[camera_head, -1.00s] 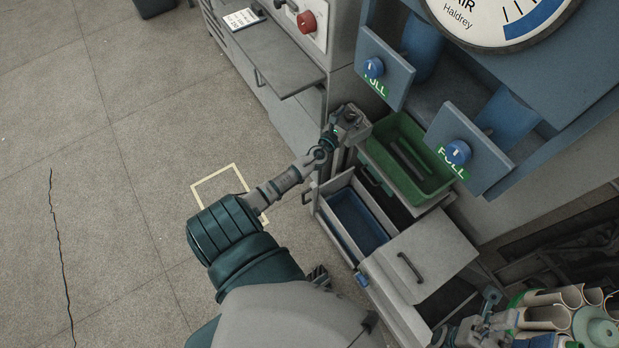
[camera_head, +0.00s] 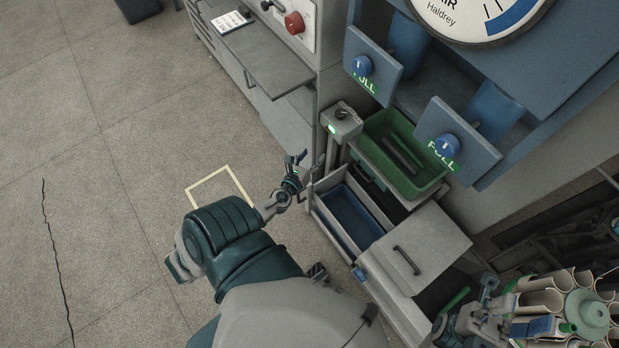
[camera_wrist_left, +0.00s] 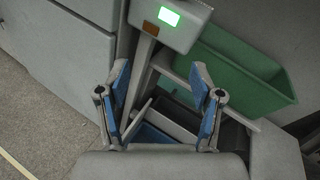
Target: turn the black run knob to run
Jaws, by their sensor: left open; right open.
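A grey box on a post (camera_head: 343,124) stands left of the green bin, with a small dark knob (camera_head: 341,112) on its top and a lit green display on its side. The display also shows at the top of the left wrist view (camera_wrist_left: 169,16); the knob is out of that view. My left gripper (camera_head: 301,167) is open and empty, below and left of the box, apart from it. Its two blue-padded fingers stand wide apart in the left wrist view (camera_wrist_left: 160,88).
A green bin (camera_head: 440,188) and an open drawer with a blue tray (camera_head: 350,218) lie right of my left gripper. Blue panels with knobs (camera_head: 446,146) jut out above. A red knob (camera_head: 294,22) is on the far cabinet.

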